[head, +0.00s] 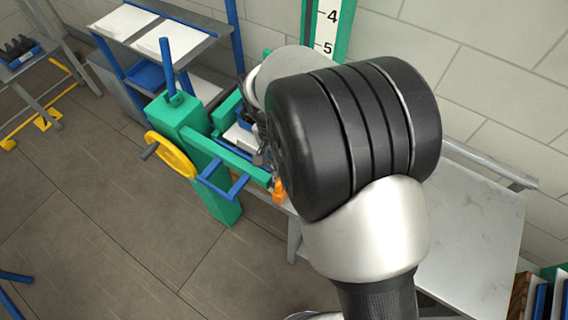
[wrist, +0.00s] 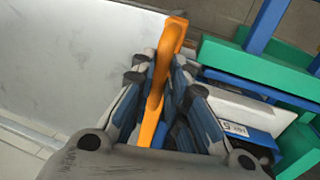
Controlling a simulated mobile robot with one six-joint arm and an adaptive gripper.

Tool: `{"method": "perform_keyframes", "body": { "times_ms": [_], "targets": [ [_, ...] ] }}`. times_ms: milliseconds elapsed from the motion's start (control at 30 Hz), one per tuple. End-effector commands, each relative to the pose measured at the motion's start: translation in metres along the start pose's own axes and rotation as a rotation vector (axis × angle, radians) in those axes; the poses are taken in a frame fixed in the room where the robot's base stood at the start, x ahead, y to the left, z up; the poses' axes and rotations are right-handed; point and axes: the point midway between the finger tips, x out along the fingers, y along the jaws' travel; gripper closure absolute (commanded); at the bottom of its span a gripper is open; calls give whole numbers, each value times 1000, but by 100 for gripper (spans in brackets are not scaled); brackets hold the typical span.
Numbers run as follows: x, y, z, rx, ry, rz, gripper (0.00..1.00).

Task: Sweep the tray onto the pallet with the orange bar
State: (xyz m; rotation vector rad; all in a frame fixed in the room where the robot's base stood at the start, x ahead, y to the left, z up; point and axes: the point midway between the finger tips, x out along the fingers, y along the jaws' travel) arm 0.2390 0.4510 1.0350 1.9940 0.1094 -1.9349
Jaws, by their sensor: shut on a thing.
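The orange bar (wrist: 152,122) runs up between the fingers of my gripper (wrist: 164,68) in the wrist view, and its far end bends over past the fingertips. My gripper is shut on it. In the head view only a bit of orange (head: 279,191) shows beside my arm, which hides the gripper. A blue tray-like piece (wrist: 255,138) with a white label lies right of the fingers, beside a white slab (wrist: 240,108). I cannot tell which part is the pallet. No bottles show clearly there.
A green frame (head: 205,150) with a yellow handwheel (head: 170,155) and blue bars stands close by my gripper. A pale worktop (head: 470,240) lies to the right. A blue tray (head: 20,57) of dark bottles stands far left. The floor in front is open.

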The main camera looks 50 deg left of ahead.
Motion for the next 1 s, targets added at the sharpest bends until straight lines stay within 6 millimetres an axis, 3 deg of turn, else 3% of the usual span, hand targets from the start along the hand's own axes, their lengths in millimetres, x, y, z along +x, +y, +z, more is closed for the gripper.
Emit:
{"method": "perform_keyframes", "body": {
  "times_ms": [267, 300, 600, 1000],
  "targets": [
    [-4, -6, -2, 1, 8, -18, 100],
    [-4, -6, -2, 1, 8, -18, 84],
    [-3, -4, -1, 1, 5, -13, 65],
    [-10, -3, -1, 1, 5, -11, 65]
  ]
}}
